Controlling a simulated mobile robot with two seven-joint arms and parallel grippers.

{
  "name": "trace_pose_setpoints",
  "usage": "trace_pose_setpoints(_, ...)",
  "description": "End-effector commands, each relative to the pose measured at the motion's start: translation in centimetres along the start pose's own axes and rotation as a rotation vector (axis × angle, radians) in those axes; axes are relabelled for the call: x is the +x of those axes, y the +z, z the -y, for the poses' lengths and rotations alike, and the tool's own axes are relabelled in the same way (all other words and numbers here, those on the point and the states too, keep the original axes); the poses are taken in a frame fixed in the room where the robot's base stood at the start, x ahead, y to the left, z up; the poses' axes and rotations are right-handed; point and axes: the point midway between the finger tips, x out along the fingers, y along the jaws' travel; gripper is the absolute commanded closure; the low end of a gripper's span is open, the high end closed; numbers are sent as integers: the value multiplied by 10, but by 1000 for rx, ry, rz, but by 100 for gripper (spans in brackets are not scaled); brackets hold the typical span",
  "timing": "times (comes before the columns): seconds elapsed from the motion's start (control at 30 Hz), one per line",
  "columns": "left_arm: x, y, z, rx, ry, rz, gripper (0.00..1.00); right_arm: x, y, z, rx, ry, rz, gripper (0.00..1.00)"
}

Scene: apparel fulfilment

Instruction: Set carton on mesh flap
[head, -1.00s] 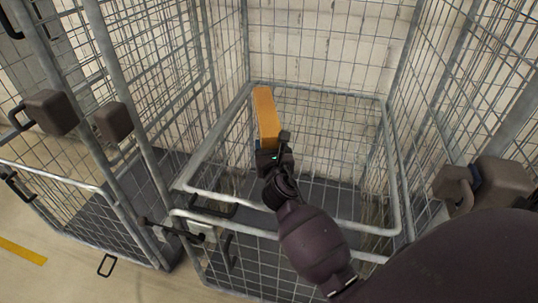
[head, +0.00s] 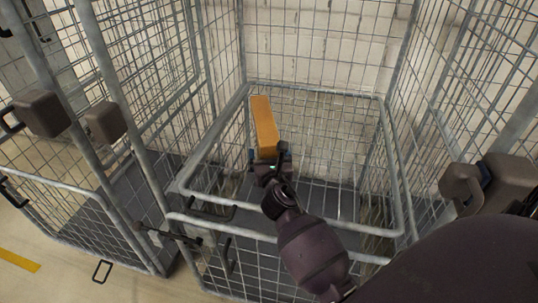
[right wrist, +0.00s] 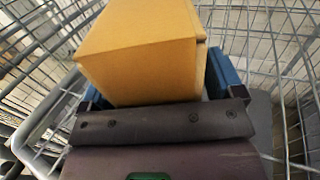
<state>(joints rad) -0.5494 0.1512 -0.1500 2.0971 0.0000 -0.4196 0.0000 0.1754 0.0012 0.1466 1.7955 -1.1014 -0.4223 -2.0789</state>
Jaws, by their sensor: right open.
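The orange-yellow carton (head: 264,126) lies lengthwise, pointing away from me, at the left part of the mesh flap (head: 330,92) inside the middle cage. It appears to rest on the mesh, though its underside is hidden. My right gripper (head: 268,156) is open at the carton's near end. In the right wrist view the carton (right wrist: 145,55) fills the space between the blue fingers, with a finger on either side. I cannot tell whether either finger still touches it. My left gripper is out of view.
Tall mesh walls enclose the cage on the left, back and right. A front bar (head: 355,227) runs under my right forearm. Brown blocks (head: 105,122) sit on the left posts, and another (head: 505,182) is at the right. The flap is bare right of the carton.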

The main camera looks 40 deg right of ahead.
Motion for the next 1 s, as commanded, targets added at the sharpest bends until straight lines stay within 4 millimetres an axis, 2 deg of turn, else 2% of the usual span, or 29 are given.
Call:
trace_pose_setpoints(0.17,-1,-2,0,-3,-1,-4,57,-4,4,0,1,0,0,13)
trace_pose_setpoints(0.27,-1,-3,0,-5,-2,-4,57,-16,3,0,1,1,-2,13)
trace_pose_setpoints(0.7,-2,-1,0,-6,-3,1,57,-93,2,1,0,-1,-3,13)
trace_pose_setpoints(1.0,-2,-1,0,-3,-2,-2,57,-118,3,0,0,-1,0,13)
